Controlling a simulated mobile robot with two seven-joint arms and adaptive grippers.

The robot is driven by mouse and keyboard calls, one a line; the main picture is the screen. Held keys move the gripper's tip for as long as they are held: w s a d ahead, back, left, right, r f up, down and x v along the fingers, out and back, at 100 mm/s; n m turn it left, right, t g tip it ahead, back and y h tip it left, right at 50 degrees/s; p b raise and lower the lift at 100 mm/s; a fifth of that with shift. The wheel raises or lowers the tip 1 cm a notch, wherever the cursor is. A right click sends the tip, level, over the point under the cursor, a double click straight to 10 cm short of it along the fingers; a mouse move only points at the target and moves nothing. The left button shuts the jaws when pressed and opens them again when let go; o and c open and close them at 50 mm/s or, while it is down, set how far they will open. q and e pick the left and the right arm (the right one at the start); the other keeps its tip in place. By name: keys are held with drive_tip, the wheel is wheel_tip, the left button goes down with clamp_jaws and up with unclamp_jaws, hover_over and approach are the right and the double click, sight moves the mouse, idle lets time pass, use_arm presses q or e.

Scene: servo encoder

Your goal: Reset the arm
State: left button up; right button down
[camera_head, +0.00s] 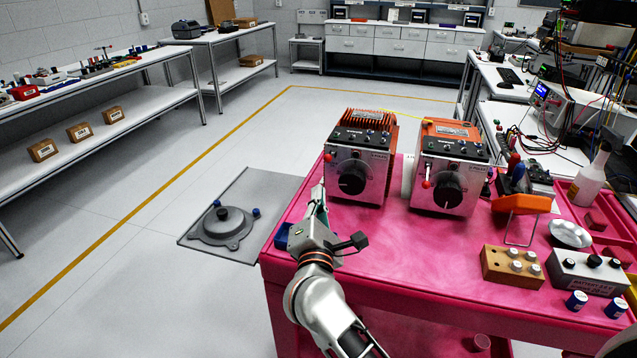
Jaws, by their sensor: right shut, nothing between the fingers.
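My right arm comes up from the bottom centre. Its gripper (319,193) is shut and empty above the left edge of the pink cart top (390,270). The fingers point away from me, just left of the left servo unit (359,160), a grey box with orange fins and a black knob. A gap between gripper and unit is hard to judge. A second servo unit (448,170) with an orange top, a black knob and a red-tipped lever stands to its right. A small blue thing (282,237) is partly hidden beside my gripper. My left gripper is not in view.
A wooden block with knobs (511,267), a grey box with dark knobs (588,272), an orange-topped stand (521,204) and a bottle (590,178) crowd the cart's right side. The front middle is clear. A grey plate with a round flange (222,228) lies left of the cart.

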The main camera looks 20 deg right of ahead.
drive_tip(key=shift+s+a, duration=0.25)
drive_tip(key=shift+s, duration=0.45)
